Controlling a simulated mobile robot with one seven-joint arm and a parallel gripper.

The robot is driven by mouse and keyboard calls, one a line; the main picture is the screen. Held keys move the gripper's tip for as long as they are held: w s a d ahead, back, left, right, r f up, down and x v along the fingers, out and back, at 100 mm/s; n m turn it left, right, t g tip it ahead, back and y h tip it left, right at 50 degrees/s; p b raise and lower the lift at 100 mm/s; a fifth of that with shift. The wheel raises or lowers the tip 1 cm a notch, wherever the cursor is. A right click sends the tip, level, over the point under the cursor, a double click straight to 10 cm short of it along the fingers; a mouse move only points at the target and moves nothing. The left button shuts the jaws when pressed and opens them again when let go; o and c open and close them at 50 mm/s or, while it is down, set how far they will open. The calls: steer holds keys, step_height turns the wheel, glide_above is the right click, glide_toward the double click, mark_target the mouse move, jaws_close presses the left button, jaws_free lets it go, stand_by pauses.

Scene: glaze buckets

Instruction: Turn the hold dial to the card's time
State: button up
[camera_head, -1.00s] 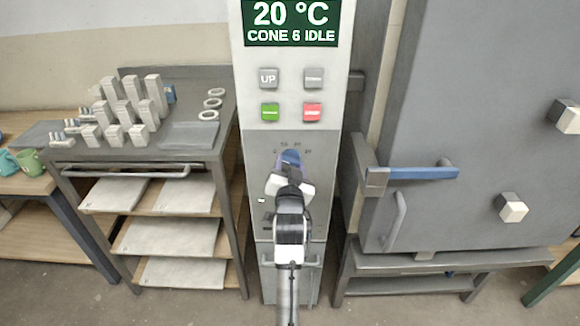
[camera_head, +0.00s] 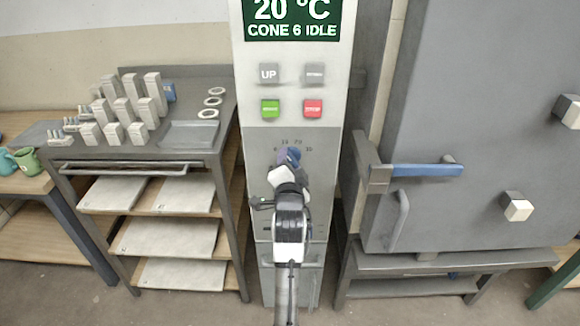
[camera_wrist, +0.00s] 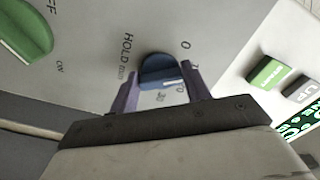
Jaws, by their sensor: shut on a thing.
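The blue hold dial (camera_head: 293,155) is on the lower grey part of the kiln's control panel, below the buttons. It also shows in the wrist view (camera_wrist: 160,70), beside the word HOLD and a number scale that includes 0 and 30. My gripper (camera_head: 287,160) is at the dial, and in the wrist view its purple fingers (camera_wrist: 158,80) stand on both sides of the dial, shut on it. The gripper partly covers the dial, and I cannot tell its exact setting. I cannot make out a card with a time.
Above the dial are a green button (camera_head: 270,108), a red button (camera_head: 313,108) and grey buttons. A green knob (camera_wrist: 22,30) marked OFF and ON is near the dial. A shelf rack (camera_head: 222,150) stands left, and a kiln door with a blue handle (camera_head: 425,170) stands right.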

steer(key=shift+m, duration=0.9)
steer(key=o, duration=1)
steer(key=s+b, duration=0.2)
steer(key=s, duration=1.1)
steer(key=shift+s, duration=0.4)
